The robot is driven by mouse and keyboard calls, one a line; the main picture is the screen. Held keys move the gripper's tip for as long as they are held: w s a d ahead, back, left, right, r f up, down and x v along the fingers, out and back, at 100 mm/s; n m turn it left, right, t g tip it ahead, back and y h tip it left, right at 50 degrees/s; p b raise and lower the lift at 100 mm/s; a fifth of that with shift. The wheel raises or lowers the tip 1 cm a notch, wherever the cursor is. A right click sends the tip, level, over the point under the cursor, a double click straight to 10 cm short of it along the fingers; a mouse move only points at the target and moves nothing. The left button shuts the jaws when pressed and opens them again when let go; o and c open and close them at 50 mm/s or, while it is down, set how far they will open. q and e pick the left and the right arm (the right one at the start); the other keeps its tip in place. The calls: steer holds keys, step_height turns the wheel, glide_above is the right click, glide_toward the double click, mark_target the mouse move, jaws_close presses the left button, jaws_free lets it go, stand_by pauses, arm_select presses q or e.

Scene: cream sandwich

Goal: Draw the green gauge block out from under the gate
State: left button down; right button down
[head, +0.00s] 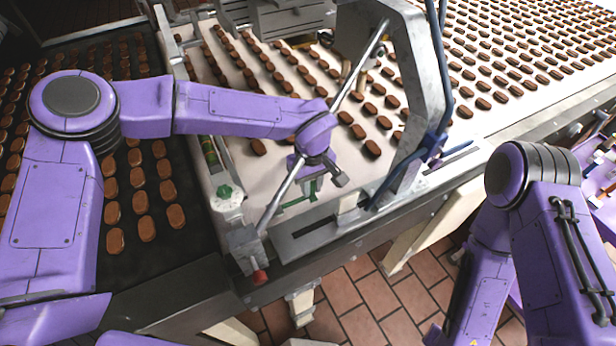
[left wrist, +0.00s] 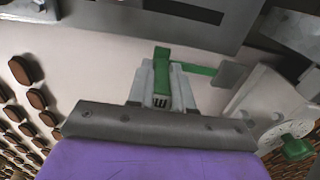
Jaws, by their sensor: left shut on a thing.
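My left gripper (head: 312,186) points down over the near edge of the white conveyor. In the left wrist view its two pale fingers (left wrist: 161,86) are shut on the green gauge block (left wrist: 162,60), which shows between and beyond the tips. A thin green bar runs right from the block to a small grey plate. In the head view only a bit of the green block (head: 298,201) shows beside the fingers. A slanted silver bar passes by the gripper, and a grey metal arch (head: 412,70) stands to the right. I cannot tell which part is the gate. My right gripper is out of view.
Rows of chocolate-topped biscuits cover the white belt (head: 225,85); more lie on the dark belt at left. A bracket with a green knob (head: 224,192) and a red-tipped part (head: 259,277) stand left of the gripper. A slotted metal plate (head: 315,230) lies in front. Tiled floor shows below.

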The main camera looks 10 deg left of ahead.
arm_select(q)
steer(key=s+d+r+p, duration=0.1)
steer(key=s+d+r, duration=0.1)
steer(key=s+d, duration=0.6)
steer(key=s, duration=0.3)
steer(key=shift+s+r, duration=0.35)
steer(key=shift+s, duration=0.05)
